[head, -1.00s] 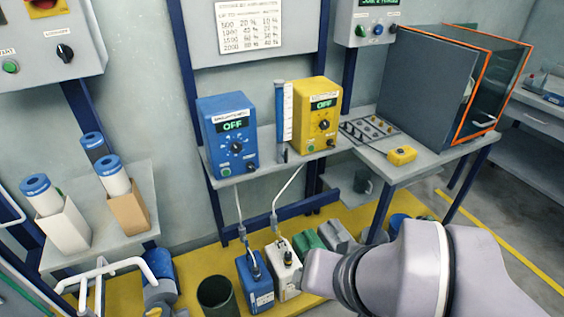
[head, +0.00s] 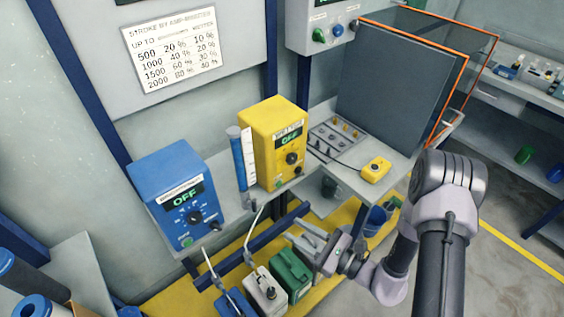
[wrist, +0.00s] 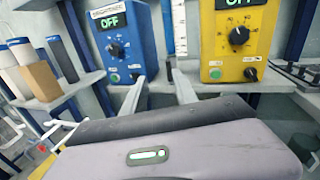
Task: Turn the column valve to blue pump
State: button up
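The blue pump (head: 177,195) and the yellow pump (head: 274,142) stand on a grey shelf, both with displays reading OFF. The wrist view shows the blue pump (wrist: 125,38), yellow pump (wrist: 240,38) and column (wrist: 180,28). The valve at the column's foot is too small and partly hidden to read its setting. My gripper (head: 298,233) is in front of and below the shelf, apart from the column. In the wrist view my gripper (wrist: 160,78) has its two fingers spread and empty, below the column.

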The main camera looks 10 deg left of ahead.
aim_at(254, 203)
jog(key=shift+m+t+h, duration=0.3)
jog(key=shift+m+t, duration=0.2)
jog(key=shift+t, duration=0.1)
jog(key=b+x, duration=0.1)
jog(key=x, duration=0.4)
jog(key=f+b+x, duration=0.1)
jog(key=x, duration=0.5)
jog(key=b+x, duration=0.1)
jog(key=x, duration=0.4)
jog(key=shift+w+a+f, duration=0.1)
jog(key=shift+w+f, duration=0.15)
jog(key=shift+w, duration=0.25)
grip_shut()
